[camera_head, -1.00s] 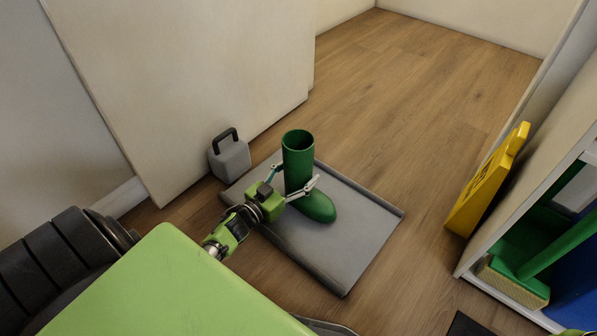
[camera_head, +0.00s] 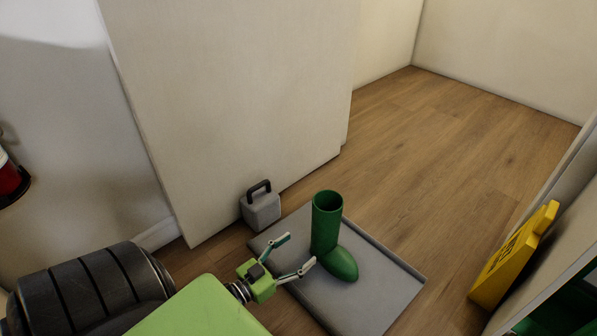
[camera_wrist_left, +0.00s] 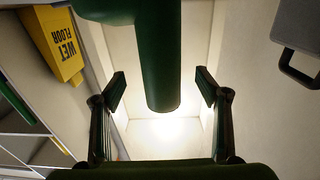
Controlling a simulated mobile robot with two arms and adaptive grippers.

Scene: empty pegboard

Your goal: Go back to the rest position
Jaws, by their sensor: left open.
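My left gripper (camera_head: 296,256) is open and empty, its two fingers spread just left of a green boot (camera_head: 327,226). The boot stands upright on a grey mat (camera_head: 368,305) on the floor, its toe pointing to the lower right. In the left wrist view the boot's shaft (camera_wrist_left: 162,60) shows ahead, between the two open fingers (camera_wrist_left: 162,88) and apart from them. My right gripper is not in view.
A grey block with a dark handle (camera_head: 262,208) stands behind the mat by the pale wall panel (camera_head: 235,100). A yellow wet floor sign (camera_head: 512,258) leans by the shelf at right. Bare wooden floor (camera_head: 450,150) lies beyond the mat.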

